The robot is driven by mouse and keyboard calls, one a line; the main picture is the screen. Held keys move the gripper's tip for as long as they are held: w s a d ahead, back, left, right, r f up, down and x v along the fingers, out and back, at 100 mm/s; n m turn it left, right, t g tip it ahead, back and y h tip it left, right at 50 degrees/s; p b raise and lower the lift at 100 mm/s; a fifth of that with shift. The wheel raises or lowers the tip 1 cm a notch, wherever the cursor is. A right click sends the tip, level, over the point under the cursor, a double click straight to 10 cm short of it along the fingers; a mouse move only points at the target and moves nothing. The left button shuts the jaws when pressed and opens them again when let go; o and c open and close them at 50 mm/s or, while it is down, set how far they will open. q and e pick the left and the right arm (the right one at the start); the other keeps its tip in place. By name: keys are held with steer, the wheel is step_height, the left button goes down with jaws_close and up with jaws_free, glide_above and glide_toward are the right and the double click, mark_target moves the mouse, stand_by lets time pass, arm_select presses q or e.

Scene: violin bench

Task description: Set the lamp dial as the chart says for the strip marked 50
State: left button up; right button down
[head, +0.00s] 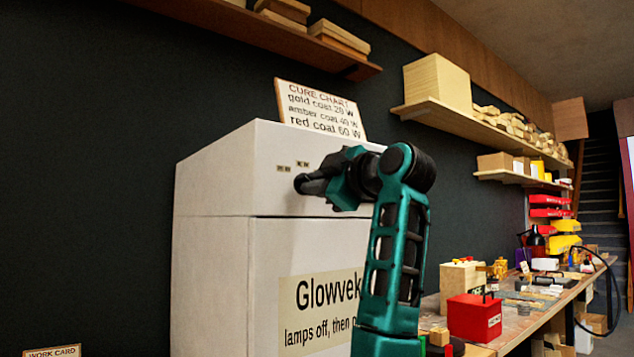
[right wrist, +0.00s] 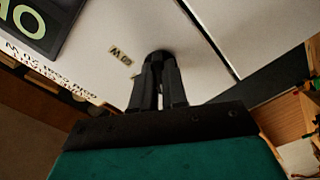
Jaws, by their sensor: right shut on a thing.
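The white Glowvek lamp cabinet (head: 212,180) stands at the centre of the head view, with small wattage labels (head: 284,167) on its upper front panel. The cure chart (head: 320,112) leans on top; it lists gold coat, amber coat and red coat, with red at 60 W and amber apparently 40 W. My right gripper (head: 302,184) is at the upper panel, shut on the dark lamp dial (right wrist: 158,53), which is mostly hidden by the fingers. A label (right wrist: 120,55) ending in W sits beside it. The dial's setting cannot be read. The strip marked 50 is not in view.
A workbench (head: 500,338) with a red box (head: 474,317) and many small items runs along the right. Shelves (head: 440,112) with wood pieces hang on the dark wall. A work card (head: 52,351) shows at bottom left. The space left of the cabinet is clear.

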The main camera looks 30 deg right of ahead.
steer(key=shift+a+f+m+p, duration=0.1)
steer(key=shift+m+p, duration=1.45)
steer(key=shift+m, duration=1.15)
steer(key=shift+a+f+m+p, duration=0.1)
steer(key=shift+m+p, duration=1.45)
steer(key=shift+m, duration=1.15)
steer(key=c, duration=1.2)
jaws_free()
steer(key=shift+o, duration=0.2)
steer(key=shift+r+m, duration=0.1)
steer(key=shift+m, duration=0.2)
steer(key=shift+d, duration=0.1)
